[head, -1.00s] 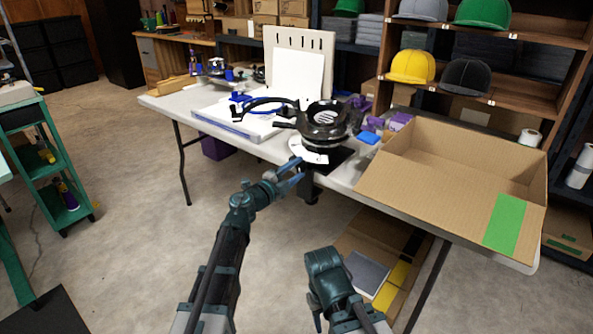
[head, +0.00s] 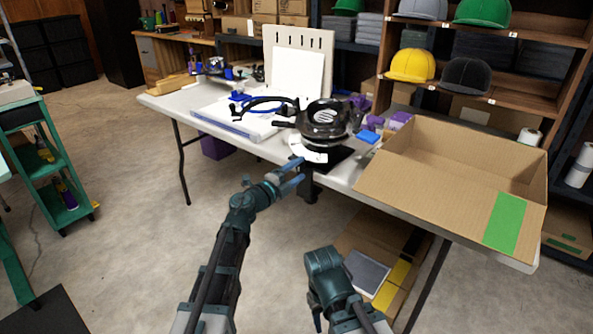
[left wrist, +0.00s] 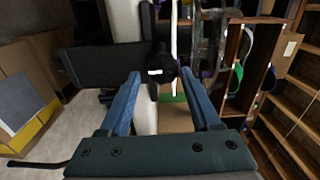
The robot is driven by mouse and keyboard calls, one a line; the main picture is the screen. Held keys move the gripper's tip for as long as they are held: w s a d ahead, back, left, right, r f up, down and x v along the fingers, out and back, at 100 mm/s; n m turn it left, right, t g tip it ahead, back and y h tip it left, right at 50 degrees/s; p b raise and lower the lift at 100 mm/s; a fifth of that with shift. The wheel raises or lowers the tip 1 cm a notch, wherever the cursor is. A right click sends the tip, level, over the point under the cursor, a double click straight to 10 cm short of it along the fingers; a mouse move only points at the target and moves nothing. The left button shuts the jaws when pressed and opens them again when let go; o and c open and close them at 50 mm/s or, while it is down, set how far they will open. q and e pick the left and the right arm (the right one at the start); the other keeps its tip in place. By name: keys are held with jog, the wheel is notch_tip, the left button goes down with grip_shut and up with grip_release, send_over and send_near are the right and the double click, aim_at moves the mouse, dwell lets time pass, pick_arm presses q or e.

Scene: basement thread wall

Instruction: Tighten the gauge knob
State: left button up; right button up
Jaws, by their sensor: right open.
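A round black knob (left wrist: 163,68) with a small white mark shows in the left wrist view, beyond and between my left fingertips. I take it for the gauge knob; in the head view I cannot make it out clearly at the table's front edge. My left gripper (head: 298,172) is open in front of that edge, just below a white dial plate (head: 308,152). Its two blue fingers (left wrist: 163,82) are apart, with nothing held between them. My right gripper (head: 324,268) is low in the head view; its fingertips are mostly hidden.
A black ring-shaped fixture (head: 325,120) stands on the white table (head: 160,100) behind the dial plate. A large open cardboard box (head: 440,190) sits at the table's right end. A flat carton (head: 398,262) lies below.

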pick_arm(q)
jog(key=shift+o, duration=0.8)
jog(key=shift+w+a, duration=0.1)
jog(key=shift+r, duration=0.1)
jog(key=v, duration=1.3)
jog(key=shift+s+a, duration=0.3)
